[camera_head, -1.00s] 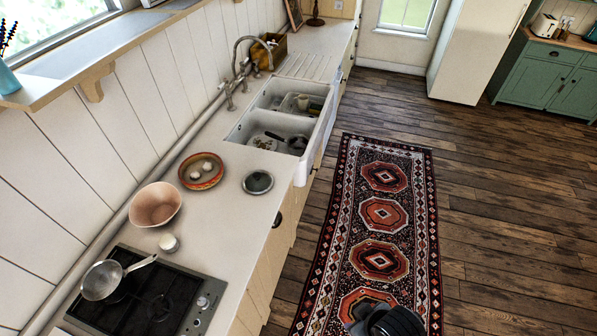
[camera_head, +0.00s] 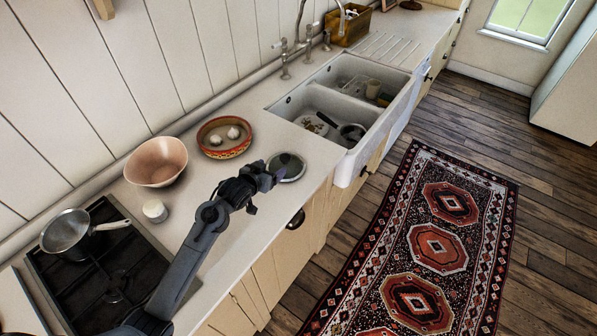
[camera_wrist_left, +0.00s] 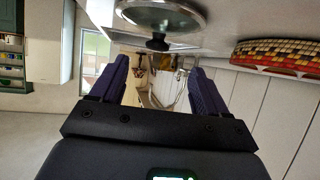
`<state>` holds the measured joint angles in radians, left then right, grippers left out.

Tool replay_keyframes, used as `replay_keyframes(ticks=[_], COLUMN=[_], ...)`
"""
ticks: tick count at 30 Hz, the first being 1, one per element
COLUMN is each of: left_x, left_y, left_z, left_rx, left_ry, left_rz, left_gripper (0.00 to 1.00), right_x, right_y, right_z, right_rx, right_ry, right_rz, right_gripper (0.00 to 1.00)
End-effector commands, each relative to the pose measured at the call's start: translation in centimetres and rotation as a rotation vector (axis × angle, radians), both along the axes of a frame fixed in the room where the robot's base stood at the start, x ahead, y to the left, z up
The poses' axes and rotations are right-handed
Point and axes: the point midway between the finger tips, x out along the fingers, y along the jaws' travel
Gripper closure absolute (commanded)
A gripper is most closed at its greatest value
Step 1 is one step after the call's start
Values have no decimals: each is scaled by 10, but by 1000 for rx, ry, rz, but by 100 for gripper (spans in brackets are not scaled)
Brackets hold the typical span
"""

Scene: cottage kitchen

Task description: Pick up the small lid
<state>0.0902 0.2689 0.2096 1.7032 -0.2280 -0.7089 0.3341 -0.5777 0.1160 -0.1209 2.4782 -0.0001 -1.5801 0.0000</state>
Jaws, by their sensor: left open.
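The small lid (camera_head: 287,166) is round, with a dark greenish glassy top and a pale rim. It lies on the counter between the patterned bowl and the counter's front edge. In the left wrist view, which is upside down, the lid (camera_wrist_left: 185,17) shows at the top with its dark knob (camera_wrist_left: 157,43) pointing away from the counter. My left gripper (camera_head: 270,176) is at the lid's near left side and hides part of it. In the wrist view its two fingers (camera_wrist_left: 158,75) are open with nothing between them, and the knob shows just beyond the gap.
A patterned bowl (camera_head: 224,138) with pale round items stands behind the lid. A pink bowl (camera_head: 156,162), a small white jar (camera_head: 154,211) and a hob (camera_head: 105,277) with a metal pan (camera_head: 66,231) are to the left. The sink (camera_head: 326,108) lies beyond, to the right.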

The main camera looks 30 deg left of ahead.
Motion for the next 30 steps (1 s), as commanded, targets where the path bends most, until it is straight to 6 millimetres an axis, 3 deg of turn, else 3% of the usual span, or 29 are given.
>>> replay_keyframes(ticks=[12, 20, 30], left_x=[47, 59, 91], left_y=[6, 8, 12], left_z=[-15, -21, -41], left_rx=[0, 1, 1], left_ry=[-18, -17, -17], left_rz=[-1, -1, 0], left_gripper=[25, 25, 25], right_x=[-1, -1, -1], right_y=[-1, -2, -2], right_z=[-12, -14, -20], right_rx=[-4, -7, -6], right_ry=[0, 0, 0], right_rz=[3, 4, 3], right_gripper=[57, 57, 57])
